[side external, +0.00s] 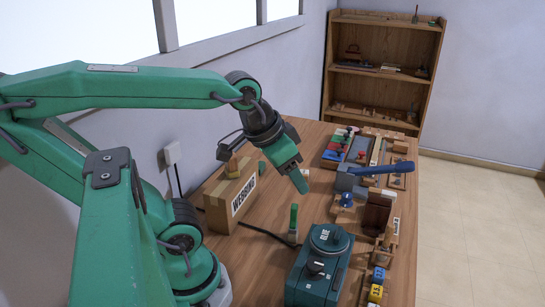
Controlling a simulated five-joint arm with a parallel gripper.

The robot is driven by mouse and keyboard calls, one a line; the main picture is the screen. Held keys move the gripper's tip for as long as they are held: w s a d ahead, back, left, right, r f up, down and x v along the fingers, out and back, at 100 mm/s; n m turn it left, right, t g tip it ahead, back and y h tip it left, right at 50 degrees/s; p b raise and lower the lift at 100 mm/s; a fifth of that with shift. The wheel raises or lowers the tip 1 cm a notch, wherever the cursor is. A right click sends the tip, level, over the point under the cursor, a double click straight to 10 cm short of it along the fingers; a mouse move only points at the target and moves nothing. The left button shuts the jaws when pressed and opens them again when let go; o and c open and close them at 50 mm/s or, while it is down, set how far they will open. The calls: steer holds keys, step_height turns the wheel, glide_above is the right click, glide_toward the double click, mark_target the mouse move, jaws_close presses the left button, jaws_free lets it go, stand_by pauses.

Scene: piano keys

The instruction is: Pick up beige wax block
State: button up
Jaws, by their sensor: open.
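A small pale cream block (305,173) lies on the wooden table just behind and right of my gripper's fingers in the picture; it looks like the beige wax block, but it is small and partly hidden. My gripper (300,185) points down and to the right above the middle of the table, with green fingers. It is open, and nothing shows between its fingers. The gap between the fingers is hard to see from this side. I cannot tell how far the fingertips are from the block.
A cardboard box (231,200) with printed letters stands left of the gripper. A dark teal machine (320,265) and a green-handled tool (294,222) are in front. A blue-handled device (345,179) and several trays are to the right. A shelf (384,55) stands behind.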

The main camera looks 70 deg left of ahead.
steer(key=w+a+n+g, duration=0.25)
steer(key=w+a, duration=0.35)
steer(key=w, duration=0.3)
steer(key=n+g, duration=0.3)
steer(key=n, duration=0.6)
glide_above(304, 174)
steer(key=shift+m, duration=0.25)
steer(key=f, duration=1.6)
steer(key=shift+s+d+f, duration=0.3)
steer(key=shift+f, duration=1.4)
steer(key=shift+f, duration=2.6)
